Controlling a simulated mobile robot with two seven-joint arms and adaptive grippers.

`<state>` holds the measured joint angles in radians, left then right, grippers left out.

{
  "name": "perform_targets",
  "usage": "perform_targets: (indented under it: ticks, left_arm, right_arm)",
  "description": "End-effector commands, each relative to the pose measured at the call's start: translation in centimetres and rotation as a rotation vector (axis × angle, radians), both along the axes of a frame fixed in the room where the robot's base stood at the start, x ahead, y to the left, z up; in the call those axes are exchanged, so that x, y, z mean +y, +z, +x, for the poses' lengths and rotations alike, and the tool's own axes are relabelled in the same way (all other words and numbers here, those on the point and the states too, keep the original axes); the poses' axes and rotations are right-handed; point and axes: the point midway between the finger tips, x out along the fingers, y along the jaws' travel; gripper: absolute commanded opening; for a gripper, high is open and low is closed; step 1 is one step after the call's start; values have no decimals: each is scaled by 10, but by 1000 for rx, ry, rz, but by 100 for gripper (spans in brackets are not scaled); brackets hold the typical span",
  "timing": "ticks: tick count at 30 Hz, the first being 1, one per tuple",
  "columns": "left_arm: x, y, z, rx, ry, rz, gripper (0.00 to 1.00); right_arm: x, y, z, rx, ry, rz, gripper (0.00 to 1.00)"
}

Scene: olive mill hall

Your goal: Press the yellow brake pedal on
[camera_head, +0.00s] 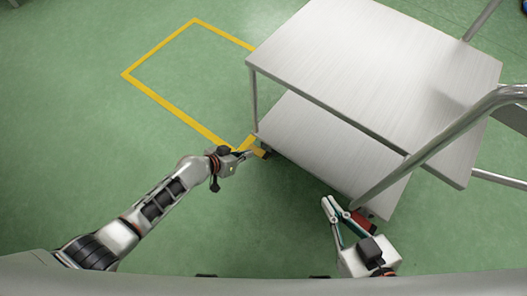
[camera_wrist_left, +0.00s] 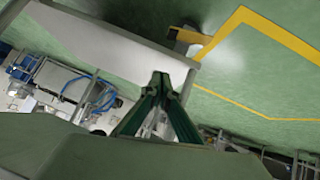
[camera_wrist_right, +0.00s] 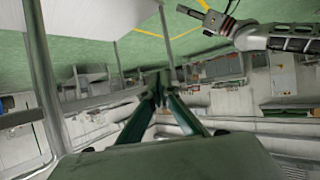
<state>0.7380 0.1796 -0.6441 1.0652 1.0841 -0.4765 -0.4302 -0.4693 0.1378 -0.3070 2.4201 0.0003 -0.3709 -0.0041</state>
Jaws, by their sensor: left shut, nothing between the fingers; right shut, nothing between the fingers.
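A small yellow piece, apparently the brake pedal (camera_head: 259,152), shows at the caster under the cart's near left corner. It lies close to the yellow floor tape, so its outline and position are hard to tell. My left gripper (camera_head: 247,154) is shut and empty, its tips just left of this piece in the head view; contact cannot be told. Its shut fingers show in the left wrist view (camera_wrist_left: 161,80). My right gripper (camera_head: 330,202) is shut and empty beside the cart's near right corner, left of a red pedal-like part (camera_head: 362,222). Its tips meet in the right wrist view (camera_wrist_right: 157,84).
The two-shelf metal cart (camera_head: 370,60) fills the upper right, with its lower shelf (camera_head: 330,140) above the casters. A tubular handle (camera_head: 440,140) rises near my right arm. A yellow tape outline (camera_head: 160,97) marks the green floor, which is clear at left.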

Motion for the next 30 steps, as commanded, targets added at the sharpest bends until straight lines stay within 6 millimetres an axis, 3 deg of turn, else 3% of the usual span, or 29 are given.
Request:
perform_targets:
  ticks: [1, 3, 11, 22, 30]
  left_arm:
    - [2, -20, -1, 25, -4, 4, 0]
    - [4, -27, 6, 34, -8, 6, 0]
    - [7, -32, 20, 43, -13, 9, 0]
    - [5, -33, 21, 43, -13, 7, 0]
    - [-15, -68, 31, 58, -12, 6, 0]
  right_arm:
    - [1, -10, -4, 20, -1, 7, 0]
    - [2, -10, -4, 22, -2, 12, 0]
    - [4, -7, -3, 19, -2, 23, 0]
    - [4, -7, -3, 18, -3, 26, 0]
    - [19, -9, -4, 33, -25, 125, 0]
